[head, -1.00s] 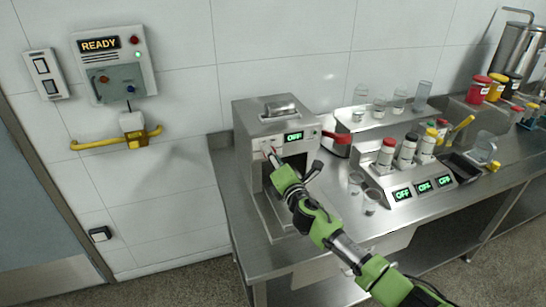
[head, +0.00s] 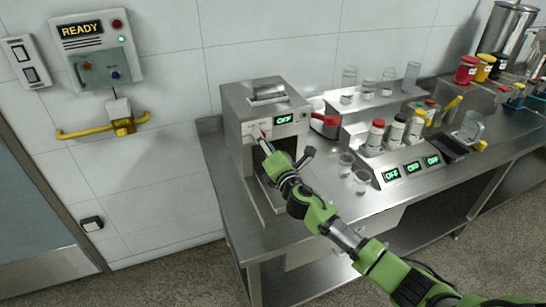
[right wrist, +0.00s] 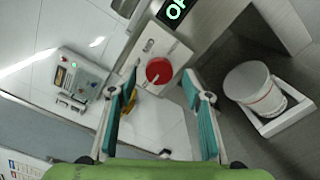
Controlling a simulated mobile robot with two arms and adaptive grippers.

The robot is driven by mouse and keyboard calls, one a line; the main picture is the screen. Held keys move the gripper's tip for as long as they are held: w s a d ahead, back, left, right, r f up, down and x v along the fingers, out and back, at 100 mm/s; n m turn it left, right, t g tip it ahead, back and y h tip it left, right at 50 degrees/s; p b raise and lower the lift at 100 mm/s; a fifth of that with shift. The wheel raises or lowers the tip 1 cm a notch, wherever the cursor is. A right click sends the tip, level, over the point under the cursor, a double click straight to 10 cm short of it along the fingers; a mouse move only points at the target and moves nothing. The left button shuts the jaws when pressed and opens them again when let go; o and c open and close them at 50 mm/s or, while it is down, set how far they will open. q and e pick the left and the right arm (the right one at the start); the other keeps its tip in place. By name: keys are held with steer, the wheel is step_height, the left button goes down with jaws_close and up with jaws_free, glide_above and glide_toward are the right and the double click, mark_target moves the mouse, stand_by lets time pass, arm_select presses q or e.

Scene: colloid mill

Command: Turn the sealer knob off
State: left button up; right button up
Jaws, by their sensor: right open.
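The sealer (head: 262,100) is a steel box machine at the left end of the counter, and its green display (head: 283,119) reads OFF. Its red round knob (right wrist: 159,70) sits on a pale panel, close beside the display in the right wrist view. My right gripper (head: 264,144) reaches the left part of the sealer's front. In the right wrist view its open teal-padded fingers (right wrist: 158,90) stand on both sides of the knob, with nothing visibly gripped. Contact with the knob cannot be told. My left gripper is out of view.
A white cup (right wrist: 255,88) stands in the sealer's bay. Right of the sealer are a red handle (head: 326,119), a dispenser with three OFF displays (head: 413,169) and clear cups (head: 345,160). A READY panel (head: 98,50) and yellow handle (head: 100,130) are on the wall.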

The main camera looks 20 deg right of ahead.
steer(key=s, duration=1)
steer(key=shift+s+d, duration=0.15)
steer(key=shift+s, duration=0.05)
steer(key=s+d+f+m+g+h, duration=0.2)
steer(key=s+f+m+g+h, duration=0.15)
steer(key=s+f+m, duration=0.55)
steer(key=s+a+f+m+g+y, duration=0.1)
steer(key=s+a+f+m+g, duration=0.25)
steer(key=s, duration=0.55)
steer(key=s+f+m+g+y, duration=0.1)
steer(key=s+f+m+g, duration=0.25)
steer(key=s+m, duration=0.45)
steer(key=s+a+f+m+g+y, duration=0.15)
steer(key=s+g, duration=0.25)
steer(key=s, duration=0.7)
step_height(320, 180, down, 29)
steer(key=s+g+b, duration=0.1)
steer(key=s+b, duration=0.1)
steer(key=s+d+f+g+b, duration=0.1)
steer(key=s+d+f, duration=0.2)
steer(key=s+f, duration=1.4)
steer(key=shift+s+f+h+b, duration=0.2)
steer(key=shift+f+h+b, duration=0.1)
steer(key=shift+f, duration=0.15)
